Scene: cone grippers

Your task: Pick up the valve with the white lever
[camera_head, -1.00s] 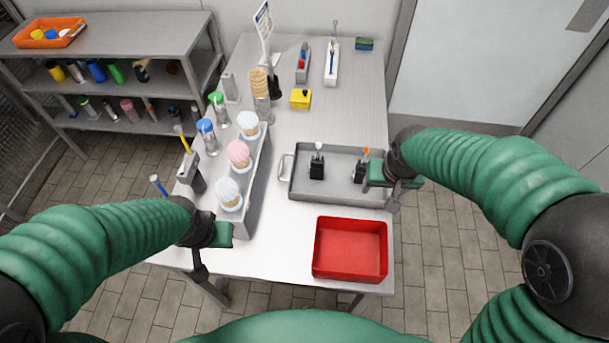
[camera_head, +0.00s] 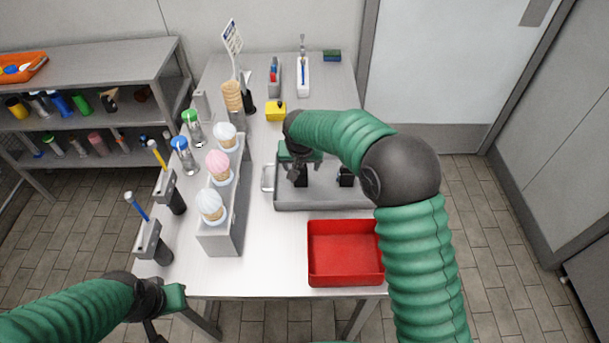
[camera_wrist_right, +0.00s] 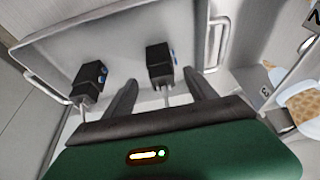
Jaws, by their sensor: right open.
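The black valve with the white lever (camera_head: 301,180) stands in the grey metal tray (camera_head: 330,201). In the head view my right gripper (camera_head: 298,163) hangs over it and hides its lever. In the right wrist view this valve (camera_wrist_right: 159,60) shows between the two spread fingers of my right gripper (camera_wrist_right: 160,78), with a pale lever pointing toward the palm. The fingers are open; I cannot tell whether they touch it. A second black valve (camera_head: 346,178) stands to its right in the tray; its lever is hidden in the head view. My left gripper (camera_head: 170,299) is at the lower left, away from the tray.
A red bin (camera_head: 345,255) sits in front of the tray. A grey rack with several ice cream cones (camera_head: 218,232) stands left of it. A yellow block (camera_head: 275,111) lies behind the tray. The white table (camera_head: 265,262) is clear between rack and bin.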

